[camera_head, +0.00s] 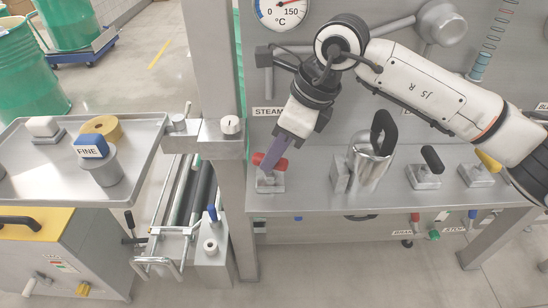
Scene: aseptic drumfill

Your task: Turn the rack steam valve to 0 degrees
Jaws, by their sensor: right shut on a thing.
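The steam valve (270,184) sits at the left end of the grey rack shelf, under a label that starts with STEAM (268,112). Its red handle (281,164) points up and to the right. My right gripper (270,163) reaches down to it from above and is shut on the red handle. The fingers hide part of the handle, so its exact angle is hard to read. My left gripper is not in view.
A metal jug (371,165) with a black handle stands right of the steam valve on the shelf (318,200). Black-handled (432,160) and yellow-handled (488,162) valves stand further right. A grey post (230,208) rises left of the shelf. A tray (40,183) stands at the left.

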